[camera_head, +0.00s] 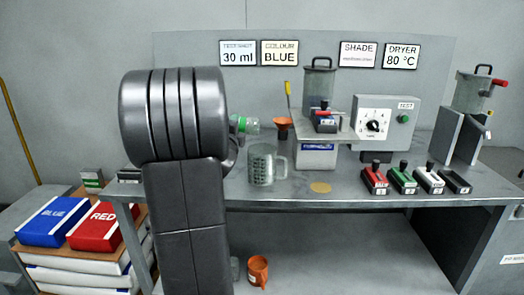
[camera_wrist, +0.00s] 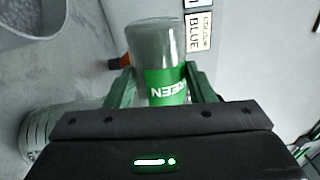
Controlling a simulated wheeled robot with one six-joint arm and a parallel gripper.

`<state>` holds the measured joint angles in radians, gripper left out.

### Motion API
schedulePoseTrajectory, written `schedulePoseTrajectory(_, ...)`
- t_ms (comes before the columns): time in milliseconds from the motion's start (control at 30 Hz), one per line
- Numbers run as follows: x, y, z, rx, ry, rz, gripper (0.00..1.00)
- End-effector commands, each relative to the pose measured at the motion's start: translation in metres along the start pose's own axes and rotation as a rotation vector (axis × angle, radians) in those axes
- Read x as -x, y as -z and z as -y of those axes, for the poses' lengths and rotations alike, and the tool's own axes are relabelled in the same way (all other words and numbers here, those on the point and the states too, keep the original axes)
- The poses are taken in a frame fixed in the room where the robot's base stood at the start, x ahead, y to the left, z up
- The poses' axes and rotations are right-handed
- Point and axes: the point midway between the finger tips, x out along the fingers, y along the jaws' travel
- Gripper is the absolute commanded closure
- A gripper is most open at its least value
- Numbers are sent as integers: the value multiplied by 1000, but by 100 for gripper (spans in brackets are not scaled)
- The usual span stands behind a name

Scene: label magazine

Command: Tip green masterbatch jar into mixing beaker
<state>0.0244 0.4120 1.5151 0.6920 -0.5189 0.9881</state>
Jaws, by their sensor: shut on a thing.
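The green masterbatch jar (camera_wrist: 166,88) is clear with a green label reading GREEN. My gripper (camera_wrist: 158,78) is shut on it, one green finger on each side. In the head view the jar (camera_head: 251,125) lies about level, its clear end pointing right, above the bench and behind the beaker. The mixing beaker (camera_head: 262,166) is clear, with a handle on its right, and stands upright on the bench. A clear ribbed vessel at the lower left of the wrist view (camera_wrist: 42,130) looks like the beaker. My arm hides most of the gripper in the head view.
An orange funnel (camera_head: 283,125) stands just right of the jar. A hopper machine (camera_head: 318,95) and a grey TEST box (camera_head: 385,120) are further right. Several small coloured blocks (camera_head: 403,180) line the right front.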

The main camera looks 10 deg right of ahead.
Motion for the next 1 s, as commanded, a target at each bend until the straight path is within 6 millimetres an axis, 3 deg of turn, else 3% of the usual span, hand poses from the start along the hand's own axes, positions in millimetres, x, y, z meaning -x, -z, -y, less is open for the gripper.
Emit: schedulePoseTrajectory(1000,0,4,6,-85,3,-5,78)
